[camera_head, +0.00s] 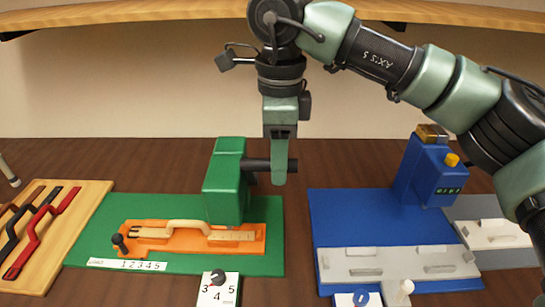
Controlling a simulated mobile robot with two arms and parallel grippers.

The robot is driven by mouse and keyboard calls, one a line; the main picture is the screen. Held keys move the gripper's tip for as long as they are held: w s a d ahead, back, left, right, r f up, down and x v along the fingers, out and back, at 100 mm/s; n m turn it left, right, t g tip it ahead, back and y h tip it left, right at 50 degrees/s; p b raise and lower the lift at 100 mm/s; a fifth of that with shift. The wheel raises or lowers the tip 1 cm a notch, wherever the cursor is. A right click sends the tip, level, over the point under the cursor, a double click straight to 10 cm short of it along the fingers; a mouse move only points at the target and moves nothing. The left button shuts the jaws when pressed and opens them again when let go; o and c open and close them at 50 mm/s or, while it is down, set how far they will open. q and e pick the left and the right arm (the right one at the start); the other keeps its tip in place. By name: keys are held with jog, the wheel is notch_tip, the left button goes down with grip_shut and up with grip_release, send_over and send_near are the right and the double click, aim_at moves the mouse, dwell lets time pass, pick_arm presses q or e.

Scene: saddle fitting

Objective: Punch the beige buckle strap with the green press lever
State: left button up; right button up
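The beige buckle strap (186,226) lies on an orange carriage (245,243) on the green base plate (185,262). Its raised middle bends up, and its right end lies just in front of the green press (224,180). A dark bar, the press lever (257,165), sticks out to the right from the press body. My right gripper (279,178) points down at the lever's outer end, with a finger in front of the bar. Whether it is closed around the lever cannot be made out.
A wooden board (92,205) at left holds several dark, brown and red straps (38,230). A numbered dial (217,289) stands at the front. A blue station (350,220) with a grey fixture (385,262) is at right. A wooden shelf (130,14) runs along the top.

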jog(key=shift+s+r+p, duration=0.1)
jog(key=shift+r+p, duration=2.2)
jog(key=shift+r, duration=0.7)
